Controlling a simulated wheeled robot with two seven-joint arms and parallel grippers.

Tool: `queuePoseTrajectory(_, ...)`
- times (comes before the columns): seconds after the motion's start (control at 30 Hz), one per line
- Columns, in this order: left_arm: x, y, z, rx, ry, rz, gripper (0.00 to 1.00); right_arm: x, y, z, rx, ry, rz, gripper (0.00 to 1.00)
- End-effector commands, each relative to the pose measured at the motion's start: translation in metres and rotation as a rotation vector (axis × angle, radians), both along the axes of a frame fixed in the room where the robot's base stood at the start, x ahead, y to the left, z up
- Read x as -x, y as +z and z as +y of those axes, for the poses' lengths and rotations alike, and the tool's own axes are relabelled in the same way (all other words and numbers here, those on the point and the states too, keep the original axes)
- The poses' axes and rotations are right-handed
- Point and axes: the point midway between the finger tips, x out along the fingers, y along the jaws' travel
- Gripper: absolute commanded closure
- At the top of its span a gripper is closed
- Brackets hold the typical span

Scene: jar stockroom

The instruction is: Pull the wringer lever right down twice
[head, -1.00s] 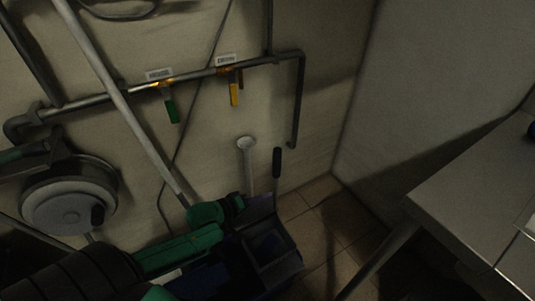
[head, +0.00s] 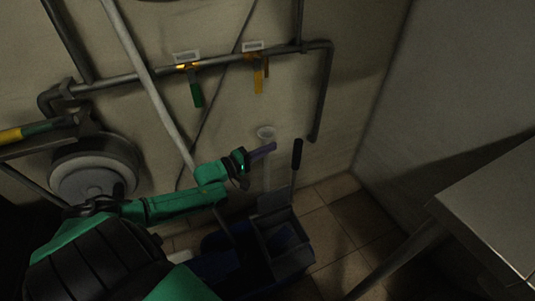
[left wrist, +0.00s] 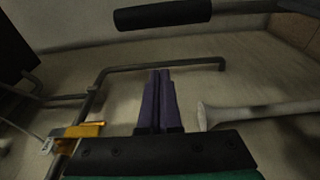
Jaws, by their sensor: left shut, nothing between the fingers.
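The wringer lever (head: 296,165) is a thin upright bar with a black grip at its top, standing at the right part of the dark blue mop bucket and wringer (head: 283,265). In the left wrist view the black grip (left wrist: 162,14) lies across the top, beyond my fingertips and apart from them. My left gripper (head: 273,147) has purple fingers pressed together, holding nothing. It points right, just left of the lever's grip in the head view; its fingers also show in the left wrist view (left wrist: 159,73). My forearm hides part of the bucket's left side. My right gripper is out of view.
A white pipe with a cupped top (head: 266,134) stands just behind my left gripper. A long grey pole (head: 150,85) slants down past my wrist. A grey table (head: 490,215) stands at right, with tiled floor between.

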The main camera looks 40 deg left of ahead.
Motion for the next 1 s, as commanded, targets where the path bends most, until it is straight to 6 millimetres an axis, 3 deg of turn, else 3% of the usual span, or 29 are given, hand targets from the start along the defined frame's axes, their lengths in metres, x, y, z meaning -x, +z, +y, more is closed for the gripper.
queuePoseTrajectory(0.1,-0.023,-0.002,-0.008,0.000,0.000,-0.005,1.00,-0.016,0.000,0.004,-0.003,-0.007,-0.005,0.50)
queuePoseTrajectory(0.37,-0.060,-0.001,-0.022,-0.002,-0.001,-0.004,1.00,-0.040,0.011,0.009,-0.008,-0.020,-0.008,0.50)
queuePoseTrajectory(0.67,-0.035,0.001,-0.050,0.001,-0.001,0.003,1.00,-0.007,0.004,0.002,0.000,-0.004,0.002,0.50)
queuePoseTrajectory(1.0,-0.032,-0.001,-0.053,-0.002,-0.001,0.000,1.00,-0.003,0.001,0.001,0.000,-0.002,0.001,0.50)
